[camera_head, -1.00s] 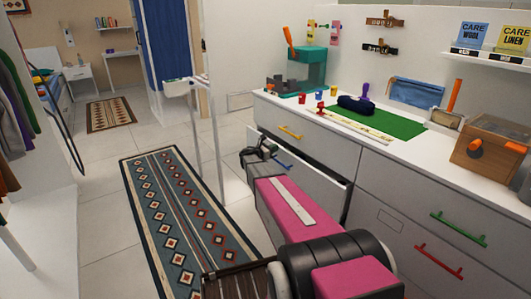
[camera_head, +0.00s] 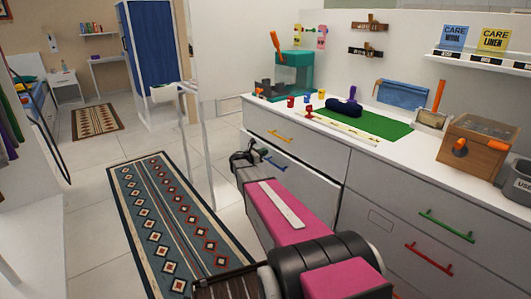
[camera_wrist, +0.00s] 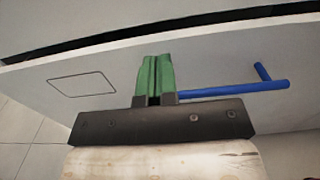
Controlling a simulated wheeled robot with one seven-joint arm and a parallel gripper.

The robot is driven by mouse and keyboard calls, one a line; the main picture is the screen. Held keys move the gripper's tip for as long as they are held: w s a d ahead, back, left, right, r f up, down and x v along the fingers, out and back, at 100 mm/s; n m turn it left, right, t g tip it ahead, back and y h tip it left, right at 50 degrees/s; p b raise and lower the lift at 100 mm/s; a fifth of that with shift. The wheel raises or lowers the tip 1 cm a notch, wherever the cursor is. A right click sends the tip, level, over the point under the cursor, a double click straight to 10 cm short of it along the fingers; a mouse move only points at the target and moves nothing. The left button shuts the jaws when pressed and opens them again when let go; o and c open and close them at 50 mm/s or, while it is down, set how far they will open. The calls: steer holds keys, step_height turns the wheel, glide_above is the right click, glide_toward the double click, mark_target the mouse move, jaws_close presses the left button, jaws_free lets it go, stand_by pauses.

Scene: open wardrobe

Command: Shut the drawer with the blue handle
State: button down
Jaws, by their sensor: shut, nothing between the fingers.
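The drawer with the blue handle (camera_head: 312,184) is in the white cabinet, below the drawer with the yellow handle. In the wrist view its white front (camera_wrist: 220,70) shows a dark gap along its top edge, so it stands slightly out. The blue handle (camera_head: 274,161) is partly behind my arm. In the wrist view the handle (camera_wrist: 240,90) runs to the right of my fingers. My gripper (camera_wrist: 155,60) has its green fingers together and empty, at the drawer front beside the handle's left end. I cannot tell whether the fingertips touch the front. In the head view my gripper (camera_head: 259,150) is small and dark.
Drawers with a green handle (camera_head: 446,225) and a red handle (camera_head: 429,258) are at the right and look shut. The countertop holds a green mat (camera_head: 385,126) and a wooden box (camera_head: 475,145). A patterned rug (camera_head: 170,225) lies on the floor at left.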

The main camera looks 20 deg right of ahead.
steer(key=v, duration=1)
steer(key=shift+a, duration=0.4)
steer(key=c, duration=1.7)
jaws_free()
steer(key=shift+s+a+r, duration=0.1)
steer(key=shift+s+a, duration=0.1)
steer(key=shift+a, duration=0.05)
steer(key=o, duration=0.5)
steer(key=shift+s+a, duration=0.1)
steer(key=m+y, duration=0.2)
steer(key=m, duration=1.6)
glide_toward(274, 164)
steer(key=shift+g, duration=0.4)
steer(key=x, duration=0.5)
steer(key=w+x, duration=0.1)
steer(key=x, duration=0.4)
steer(key=shift+w, duration=0.2)
jaws_close()
